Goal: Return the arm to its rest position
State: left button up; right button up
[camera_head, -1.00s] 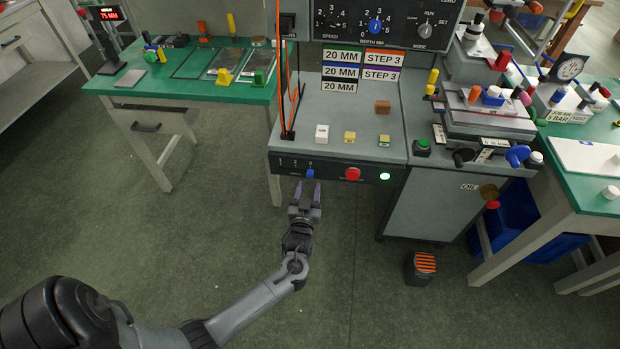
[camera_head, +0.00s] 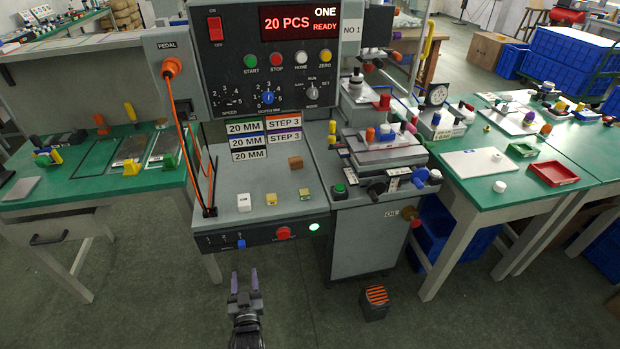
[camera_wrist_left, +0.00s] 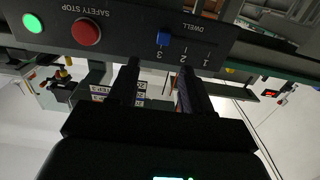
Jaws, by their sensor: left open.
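My left gripper (camera_head: 244,282) is low in the head view, in front of the pad printer's front panel (camera_head: 262,234) and apart from it. Its two fingers are parted with nothing between them. In the left wrist view the gripper (camera_wrist_left: 157,72) points at the front panel (camera_wrist_left: 130,32), which carries a blue dwell switch (camera_wrist_left: 164,39), a red safety stop button (camera_wrist_left: 86,32) and a lit green button (camera_wrist_left: 33,22). Most of the left arm is below the head view's edge. My right gripper is in neither view.
A striped pedal (camera_head: 376,296) stands on the floor at right. Green benches flank the printer. The floor around the gripper is open.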

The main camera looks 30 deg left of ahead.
pick_arm(q)
jog(key=s+r+m+h+p, duration=0.2)
jog(key=s+r+p, duration=0.4)
jog(key=s+p, duration=0.15)
jog(key=s+d+r+m+g+h+p, duration=0.6)
jog(key=d+r+h, duration=0.3)
jog(key=d+r, duration=0.45)
jog(key=s+d+m+g, duration=0.25)
jog(key=s+g, duration=0.25)
jog(key=s, duration=0.4)
notch_tip(320, 180, up, 37)
jog(key=p, duration=3.8)
jog(key=shift+d+n, duration=0.3)
jog(key=shift+n, duration=0.15)
